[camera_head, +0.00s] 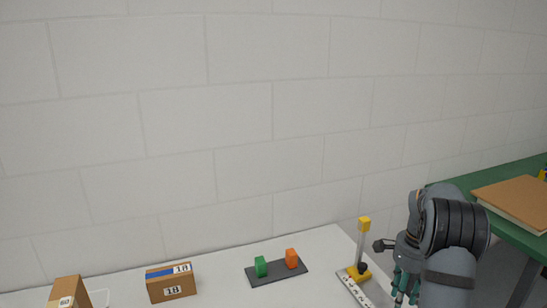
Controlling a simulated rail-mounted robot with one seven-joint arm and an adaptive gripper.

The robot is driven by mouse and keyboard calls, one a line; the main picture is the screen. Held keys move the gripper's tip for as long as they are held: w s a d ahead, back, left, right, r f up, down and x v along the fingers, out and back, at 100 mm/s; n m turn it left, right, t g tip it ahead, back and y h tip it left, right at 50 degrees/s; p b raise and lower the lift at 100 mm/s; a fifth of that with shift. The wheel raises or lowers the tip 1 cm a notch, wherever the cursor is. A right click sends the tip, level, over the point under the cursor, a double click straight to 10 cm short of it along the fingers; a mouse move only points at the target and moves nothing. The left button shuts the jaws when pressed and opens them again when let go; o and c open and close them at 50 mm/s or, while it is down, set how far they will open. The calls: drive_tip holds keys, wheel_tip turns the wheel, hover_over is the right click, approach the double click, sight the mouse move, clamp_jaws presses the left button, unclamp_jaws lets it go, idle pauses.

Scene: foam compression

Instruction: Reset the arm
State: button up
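My arm comes up at the lower right of the head view. My gripper (404,289) points down at the bottom edge, with teal fingers partly cut off by the frame. Whether the fingers are open or shut does not show clearly, and no held thing is visible. Just left of it stands an upright post with a yellow top (364,223) on a yellow base, with a white marked strip (354,289) running toward the front.
A dark plate (277,278) carries a green block (261,266) and an orange block (291,258). Cardboard boxes marked 18 (171,283) and 50 (68,291) stand left on the white table (222,264). A green table (510,173) with a brown board (515,198) is right. A wall stands behind.

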wheel_tip(320, 180, up, 6)
wheel_tip(320, 180, down, 12)
drive_tip(key=shift+s+r, duration=0.1)
drive_tip(key=shift+r+n+p, duration=0.35)
drive_tip(key=shift+n+p, duration=0.35)
drive_tip(key=shift+p, duration=0.2)
drive_tip(key=n+p, duration=0.3)
drive_tip(key=n, duration=0.1)
drive_tip(key=shift+d+r+n+p, duration=0.1)
drive_tip(key=shift+r+n+p, duration=0.05)
drive_tip(key=shift+n+p, duration=0.15)
drive_tip(key=n+p, duration=0.3)
drive_tip(key=n, duration=0.1)
drive_tip(key=shift+w, duration=0.2)
drive_tip(key=shift+w+f+n+p, duration=0.1)
drive_tip(key=shift+f+n+p, duration=0.1)
drive_tip(key=shift+n+p, duration=0.4)
drive_tip(key=shift+f+n+p, duration=0.2)
drive_tip(key=shift+n+p, duration=0.2)
drive_tip(key=shift+n, duration=0.4)
